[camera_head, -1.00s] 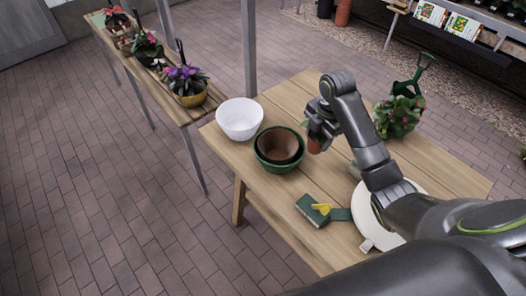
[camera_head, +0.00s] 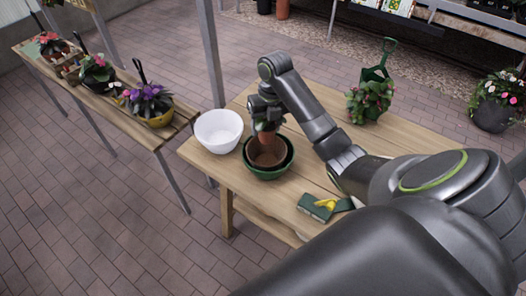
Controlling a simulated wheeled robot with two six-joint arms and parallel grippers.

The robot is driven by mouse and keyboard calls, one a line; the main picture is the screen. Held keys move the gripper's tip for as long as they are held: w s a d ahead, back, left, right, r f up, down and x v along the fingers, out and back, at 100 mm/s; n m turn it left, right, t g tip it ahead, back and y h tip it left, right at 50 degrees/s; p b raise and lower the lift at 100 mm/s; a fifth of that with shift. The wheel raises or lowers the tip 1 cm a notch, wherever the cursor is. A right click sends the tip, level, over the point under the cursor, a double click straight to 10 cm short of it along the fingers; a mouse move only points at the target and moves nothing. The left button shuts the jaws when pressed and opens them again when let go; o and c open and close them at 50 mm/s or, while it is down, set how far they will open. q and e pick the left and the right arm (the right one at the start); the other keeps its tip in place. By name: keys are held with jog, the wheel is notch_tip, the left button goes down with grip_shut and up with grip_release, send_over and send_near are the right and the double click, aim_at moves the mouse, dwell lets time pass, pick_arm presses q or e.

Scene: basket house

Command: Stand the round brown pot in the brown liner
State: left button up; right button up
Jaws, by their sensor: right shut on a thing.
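I cannot tell whether the pot touches the liner's bottom. The liner sits inside a dark green outer pot (camera_head: 268,174) on the wooden table. The gripper's fingers partly hide the pot and plant. My left gripper is not in view.
A white bowl (camera_head: 218,131) stands just left of the green pot. A green box with a yellow item (camera_head: 322,205) lies in front to the right. A leafy plant (camera_head: 370,99) with a green trowel (camera_head: 379,60) stands at the back right. Bare planks lie between.

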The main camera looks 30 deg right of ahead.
aim_at(266, 137)
notch_tip(266, 137, down, 5)
jog(key=b, duration=0.4)
jog(key=shift+r, duration=0.1)
jog(key=shift+f+p, duration=0.25)
jog(key=shift+p, duration=0.1)
notch_tip(266, 137, down, 3)
jog(key=shift+s+f, duration=0.1)
jog(key=shift+f, duration=0.35)
jog(key=shift+f, duration=0.3)
jog(key=shift+f, duration=0.35)
jog(key=o, duration=0.8)
jog(key=shift+c, duration=0.2)
